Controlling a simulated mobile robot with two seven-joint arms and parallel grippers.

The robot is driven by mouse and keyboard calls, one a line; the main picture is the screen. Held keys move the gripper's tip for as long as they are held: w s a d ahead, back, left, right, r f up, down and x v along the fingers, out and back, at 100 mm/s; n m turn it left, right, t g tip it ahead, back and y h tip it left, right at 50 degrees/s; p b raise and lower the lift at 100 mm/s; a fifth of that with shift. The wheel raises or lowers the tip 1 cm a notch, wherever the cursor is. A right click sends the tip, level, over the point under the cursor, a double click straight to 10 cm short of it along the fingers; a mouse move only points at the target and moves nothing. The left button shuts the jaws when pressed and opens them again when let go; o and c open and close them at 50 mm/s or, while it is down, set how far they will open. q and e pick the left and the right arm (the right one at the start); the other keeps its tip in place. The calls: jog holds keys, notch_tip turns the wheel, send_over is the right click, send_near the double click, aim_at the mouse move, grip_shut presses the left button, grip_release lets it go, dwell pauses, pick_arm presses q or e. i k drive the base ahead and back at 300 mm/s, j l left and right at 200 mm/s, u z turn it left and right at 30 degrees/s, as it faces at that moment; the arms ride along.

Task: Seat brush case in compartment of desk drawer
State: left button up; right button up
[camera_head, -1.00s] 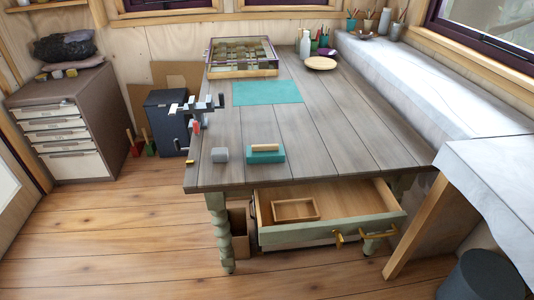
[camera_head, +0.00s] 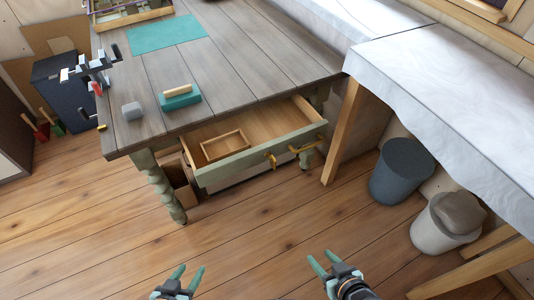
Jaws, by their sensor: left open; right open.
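A teal block with a light wooden piece on top, which looks like the brush case (camera_head: 180,101), lies on the desk top near its front edge. The desk drawer (camera_head: 262,156) below is pulled open. Inside it, at the left, is a small wooden-walled compartment (camera_head: 245,149), which looks empty. My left gripper (camera_head: 190,268) is open and empty at the bottom of the view, over the floor. My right gripper (camera_head: 321,255) is also open and empty, further right. Both are well away from the desk and the case.
A small grey cube (camera_head: 131,111) sits left of the case, and a teal mat (camera_head: 166,34) lies behind. A clamp-like device (camera_head: 88,69) is at the desk's left edge. Grey bins (camera_head: 402,171) stand under the white-covered bench (camera_head: 450,85). The floor before the drawer is clear.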

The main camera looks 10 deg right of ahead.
aim_at(219, 151)
jog(key=j+z, duration=0.1)
jog(key=z, duration=0.3)
jog(key=j+z, duration=0.1)
jog(key=z, duration=0.25)
jog(key=j+z, duration=0.1)
jog(key=z, duration=0.3)
jog(key=j+z, duration=0.1)
jog(key=z, duration=0.25)
jog(key=k+j+z, duration=0.1)
jog(key=j+z, duration=0.25)
jog(key=k+j+z, duration=0.15)
jog(key=j+z, duration=0.25)
jog(key=k+j+z, duration=0.2)
jog(key=j, duration=0.2)
jog(key=k+j+z, duration=0.2)
jog(key=k+j, duration=0.15)
